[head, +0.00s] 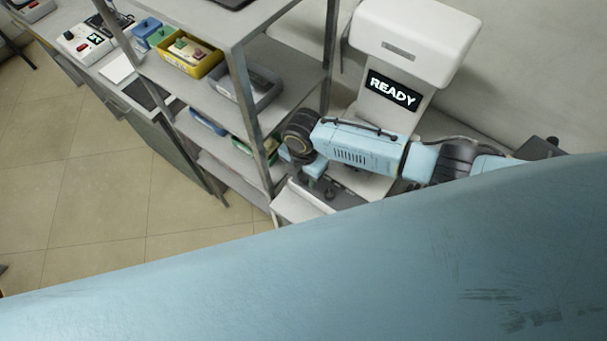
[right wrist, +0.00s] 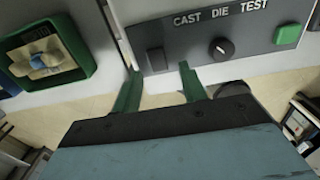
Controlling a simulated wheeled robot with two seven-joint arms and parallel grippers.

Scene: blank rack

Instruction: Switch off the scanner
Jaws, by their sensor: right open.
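The scanner (head: 415,40) is a white machine at the upper right of the head view. Its lit display (head: 393,90) reads READY. In the right wrist view a grey control panel (right wrist: 190,50) carries the words CAST, DIE and TEST. It has a black knob (right wrist: 222,48), a green button (right wrist: 288,35) and a small dark square (right wrist: 155,60). My right gripper (right wrist: 159,69) is open, with its green fingers apart at the panel's lower edge and nothing seen between them; I cannot tell if they touch it. In the head view its fingers are hidden. My left gripper is not in view.
A grey metal rack (head: 278,60) with several shelves stands left of the scanner. It holds a yellow bin (head: 190,66) and a grey bin (head: 262,98). A green-framed tray (right wrist: 82,55) lies left of the panel in the wrist view. Tiled floor (head: 105,190) is clear at left.

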